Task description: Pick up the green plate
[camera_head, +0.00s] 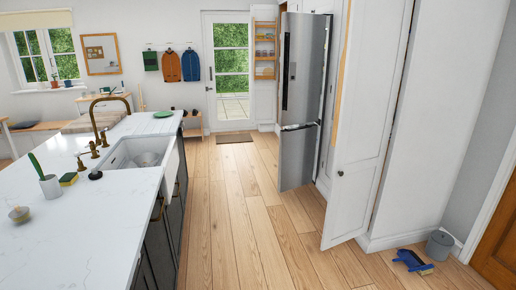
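A pale green, flat round thing that looks like the green plate (163,114) lies near the far right corner of the white island counter (62,235), beyond the sink. It is small in the picture, and nothing covers it. Neither of my grippers shows in the head view.
A white sink (140,152) with a brass tap (105,118) is set in the counter. A brush in a cup (49,186) and a sponge (68,179) stand nearer. The wooden floor (235,215) is clear between the island and an open cupboard door (357,190). A blue dustpan (411,260) lies at right.

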